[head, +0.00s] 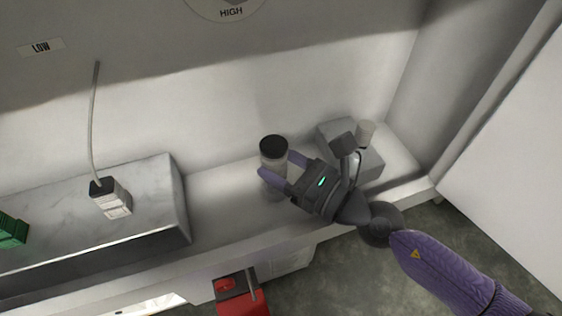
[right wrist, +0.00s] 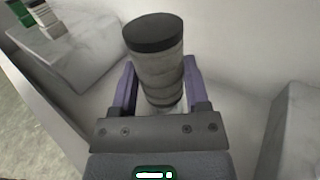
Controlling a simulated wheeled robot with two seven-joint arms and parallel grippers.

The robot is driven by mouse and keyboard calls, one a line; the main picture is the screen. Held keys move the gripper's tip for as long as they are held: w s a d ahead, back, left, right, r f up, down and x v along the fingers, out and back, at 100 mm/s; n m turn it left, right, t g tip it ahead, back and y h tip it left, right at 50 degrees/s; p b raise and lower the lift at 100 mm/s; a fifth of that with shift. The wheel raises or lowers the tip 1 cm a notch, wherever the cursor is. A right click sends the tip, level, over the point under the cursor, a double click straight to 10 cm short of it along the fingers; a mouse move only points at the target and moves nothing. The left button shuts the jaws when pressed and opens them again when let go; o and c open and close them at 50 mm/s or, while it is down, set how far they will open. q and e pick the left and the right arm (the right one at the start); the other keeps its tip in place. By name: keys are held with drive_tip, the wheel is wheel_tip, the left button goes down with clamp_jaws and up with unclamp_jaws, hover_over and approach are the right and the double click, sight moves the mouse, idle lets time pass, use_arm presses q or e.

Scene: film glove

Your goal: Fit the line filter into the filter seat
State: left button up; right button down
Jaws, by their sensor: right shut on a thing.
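The line filter appears to be the grey cylinder (head: 273,160) with a black cap, near the back wall on the pale ledge. My right gripper (head: 281,170) is shut on it, one finger on each side. In the right wrist view the cylinder (right wrist: 158,75) stands between the purple fingers (right wrist: 157,92), its black cap toward the top and a second dark band low down. Its lower end is partly hidden by the gripper, so I cannot tell whether it touches what is below. I cannot clearly identify the filter seat. My left gripper is not in view.
A marble block (head: 160,205) at left carries a black-and-white device (head: 111,198) with an upright cord and a green item (head: 12,231). A red box (head: 238,296) is below the ledge.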

drive_tip(key=shift+f, duration=0.1)
idle(0.3)
drive_tip(key=shift+f+b, duration=0.35)
drive_tip(key=shift+f, duration=0.2)
unclamp_jaws()
